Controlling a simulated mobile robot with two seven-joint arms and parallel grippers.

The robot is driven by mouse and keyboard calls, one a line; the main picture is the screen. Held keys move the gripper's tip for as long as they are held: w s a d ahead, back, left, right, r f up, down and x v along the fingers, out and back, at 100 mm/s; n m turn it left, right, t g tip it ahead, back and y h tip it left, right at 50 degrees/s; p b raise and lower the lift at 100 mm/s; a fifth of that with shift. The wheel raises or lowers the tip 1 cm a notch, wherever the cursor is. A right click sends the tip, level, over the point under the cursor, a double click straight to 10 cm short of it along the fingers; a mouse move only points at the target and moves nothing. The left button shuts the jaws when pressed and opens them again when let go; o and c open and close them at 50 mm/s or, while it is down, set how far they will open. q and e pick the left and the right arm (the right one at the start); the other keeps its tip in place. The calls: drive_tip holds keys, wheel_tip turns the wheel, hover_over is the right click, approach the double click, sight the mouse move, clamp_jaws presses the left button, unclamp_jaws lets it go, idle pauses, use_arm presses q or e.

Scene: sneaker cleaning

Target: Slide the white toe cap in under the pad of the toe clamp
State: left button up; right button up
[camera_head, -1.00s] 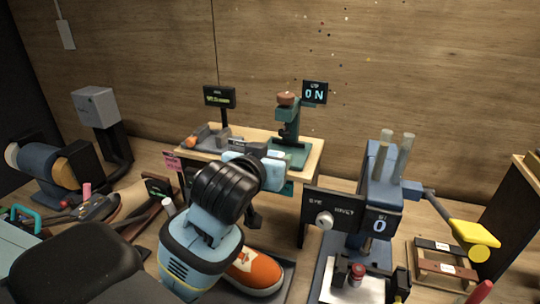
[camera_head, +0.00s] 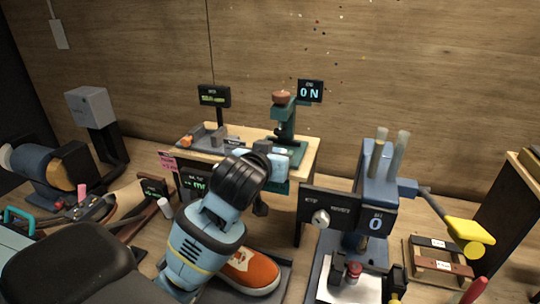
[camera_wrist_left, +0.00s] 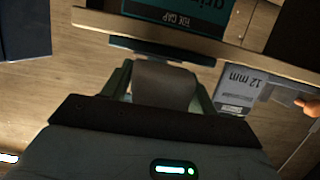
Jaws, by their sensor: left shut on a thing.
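My left gripper (camera_head: 262,148) is at the front edge of the raised wooden bench (camera_head: 312,160), its fingertips mostly hidden by my wrist. In the left wrist view, the gripper (camera_wrist_left: 163,85) is shut on a dull grey piece (camera_wrist_left: 163,84) close to a wooden edge. Shadow keeps me from telling whether this piece is the white toe cap. An orange sneaker (camera_head: 252,272) with a white sole edge lies below my forearm, partly hidden. I cannot clearly make out the clamp's pad. My right gripper is not in view.
A green press (camera_head: 285,125) stands on the bench beside an "ON" display (camera_head: 310,91). A blue machine (camera_head: 376,170) with a "0" display stands at right. A grey "12 mm" block (camera_wrist_left: 238,91) is close right of the fingers in the wrist view.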

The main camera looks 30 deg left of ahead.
sight(280, 139)
use_arm(q)
drive_tip(key=shift+w+a+f, duration=0.1)
drive_tip(key=shift+w+a, duration=0.2)
drive_tip(key=shift+w, duration=0.8)
drive_tip(key=shift+w+a+r, duration=0.1)
drive_tip(key=shift+w+a, duration=0.15)
drive_tip(key=shift+w, duration=0.9)
drive_tip(key=shift+w+a+f, duration=0.1)
drive_tip(key=shift+w+a, duration=0.2)
drive_tip(key=shift+w, duration=0.8)
drive_tip(key=shift+r, duration=0.25)
drive_tip(key=o, duration=1.1)
drive_tip(key=shift+r, duration=0.15)
drive_tip(key=shift+o, duration=0.2)
drive_tip(key=shift+s, duration=0.1)
drive_tip(key=shift+s, duration=0.15)
drive_tip(key=v, duration=0.5)
drive_tip(key=d+v, duration=0.1)
drive_tip(key=v, duration=0.1)
drive_tip(key=shift+s+f, duration=0.2)
drive_tip(key=shift+f, duration=0.1)
